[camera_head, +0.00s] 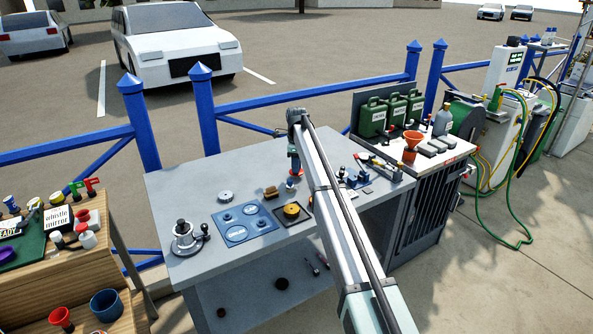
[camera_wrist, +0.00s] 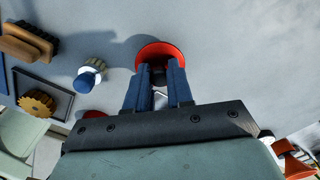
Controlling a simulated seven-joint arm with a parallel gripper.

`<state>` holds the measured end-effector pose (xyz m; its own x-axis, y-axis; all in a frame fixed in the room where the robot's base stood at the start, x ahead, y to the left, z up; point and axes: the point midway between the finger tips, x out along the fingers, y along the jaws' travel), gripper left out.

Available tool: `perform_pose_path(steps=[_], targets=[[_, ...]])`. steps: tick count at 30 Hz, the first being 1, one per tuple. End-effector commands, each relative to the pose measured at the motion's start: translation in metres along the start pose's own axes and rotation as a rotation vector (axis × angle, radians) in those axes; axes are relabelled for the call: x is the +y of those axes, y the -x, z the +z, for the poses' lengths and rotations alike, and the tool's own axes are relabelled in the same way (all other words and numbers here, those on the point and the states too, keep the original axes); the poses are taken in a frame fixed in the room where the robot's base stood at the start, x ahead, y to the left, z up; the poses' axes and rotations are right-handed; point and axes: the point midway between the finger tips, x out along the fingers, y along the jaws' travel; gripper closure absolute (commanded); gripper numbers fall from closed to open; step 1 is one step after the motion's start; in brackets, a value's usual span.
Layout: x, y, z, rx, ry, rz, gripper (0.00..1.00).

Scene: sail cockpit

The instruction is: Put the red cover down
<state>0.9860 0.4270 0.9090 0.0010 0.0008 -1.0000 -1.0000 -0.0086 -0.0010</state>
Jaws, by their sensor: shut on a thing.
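The red cover (camera_wrist: 160,49) is a round red piece between the tips of my gripper (camera_wrist: 158,78) in the wrist view. My gripper is shut on it, and the two blue fingers hide its near side. In the head view my gripper (camera_head: 294,163) hangs over the back middle of the grey workbench (camera_head: 185,255), with the red cover (camera_head: 297,172) small and partly hidden at its tip. I cannot tell whether the cover touches the bench top.
Left of my gripper are a small blue-topped white piece (camera_wrist: 90,74), a brown brush (camera_wrist: 30,42) and a yellow gear (camera_wrist: 38,103) in a dark tray. A blue panel (camera_head: 240,224) lies further left. An orange funnel (camera_head: 412,143) and green cans stand right. Bench behind my gripper looks clear.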

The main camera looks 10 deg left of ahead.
Motion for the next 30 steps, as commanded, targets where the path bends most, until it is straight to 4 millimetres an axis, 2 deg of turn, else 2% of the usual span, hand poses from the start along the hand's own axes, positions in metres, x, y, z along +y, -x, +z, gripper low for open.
perform_pose_path(steps=[5, 17, 18, 25, 30], targets=[[0.000, -0.020, 0.000, 0.000, 0.000, 0.000, 1.00], [0.000, -0.024, 0.000, 0.000, 0.000, 0.000, 1.00], [0.000, -0.023, 0.000, 0.000, 0.000, 0.000, 0.75], [0.000, -0.023, 0.000, 0.000, 0.000, 0.000, 0.53], [0.000, -0.023, 0.000, 0.000, 0.000, 0.000, 0.53]])
